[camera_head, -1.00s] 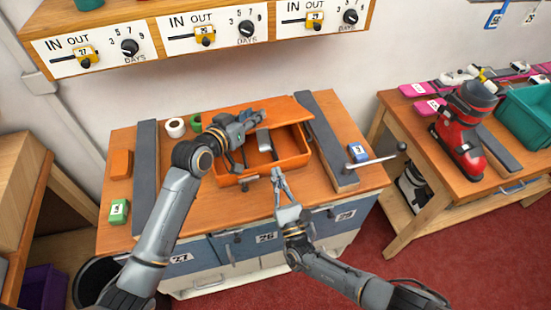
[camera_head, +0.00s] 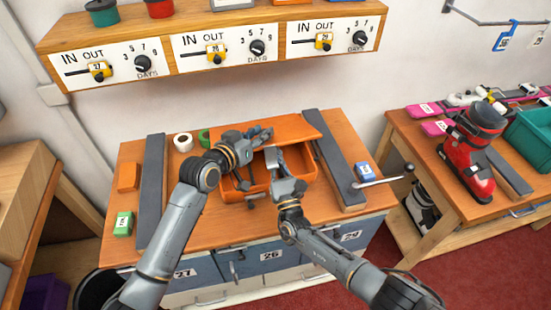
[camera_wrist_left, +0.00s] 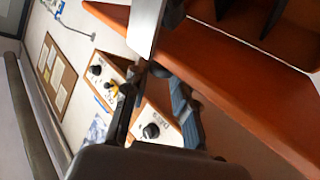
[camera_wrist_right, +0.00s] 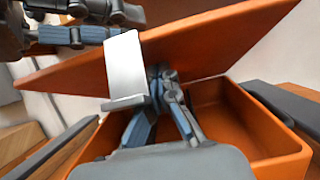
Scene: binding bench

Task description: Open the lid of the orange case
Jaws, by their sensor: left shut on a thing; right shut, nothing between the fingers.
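The orange case (camera_head: 232,197) stands on the bench, and its orange lid (camera_head: 297,130) is tilted up with a gap below it. In the right wrist view the lid (camera_wrist_right: 220,45) slants above the open case body (camera_wrist_right: 270,148). A silver clasp plate (camera_wrist_right: 127,65) hangs from the lid's edge. My left gripper (camera_head: 262,134) is at the lid's edge and shut on it; its fingers also show in the left wrist view (camera_wrist_left: 155,95). The exact grip is partly hidden. My right gripper (camera_head: 271,156) is shut and empty, under the lid's front edge, beside the plate.
Grey rails (camera_head: 152,185) and (camera_head: 337,165) flank the case. Tape rolls (camera_head: 183,142), an orange block (camera_head: 128,177), a green block (camera_head: 123,223) and a blue block (camera_head: 366,171) lie nearby. A metal lever (camera_head: 385,181) is at the right. A shelf (camera_head: 215,45) overhangs behind.

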